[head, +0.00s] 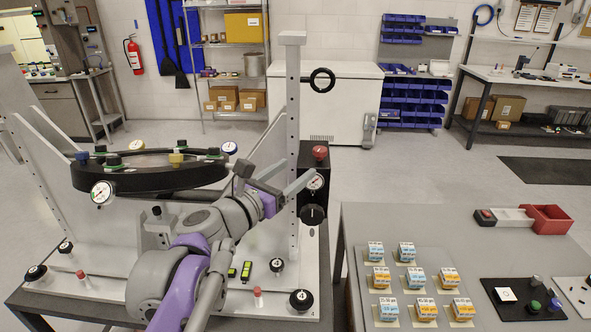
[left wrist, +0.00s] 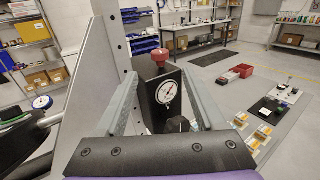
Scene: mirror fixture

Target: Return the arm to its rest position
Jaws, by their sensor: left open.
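My left arm comes up from the bottom of the head view, and its gripper (head: 288,178) is in front of the fixture's tall white post (head: 292,110). In the left wrist view the two grey fingers (left wrist: 160,75) stand wide apart with nothing held between them. Beyond them is a black box with a dial gauge (left wrist: 168,92) and a red knob (left wrist: 160,55); I cannot tell whether a finger touches it. The round black-rimmed mirror mount (head: 150,180) is left of the gripper, with knobs and gauges on its rim. My right gripper is not in view.
The fixture's base plate (head: 100,290) bears several knobs and pins. To the right, a grey table (head: 390,222) holds several small labelled boxes, a black tray (head: 505,310) and a red bin (head: 545,220). Open floor lies behind the table.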

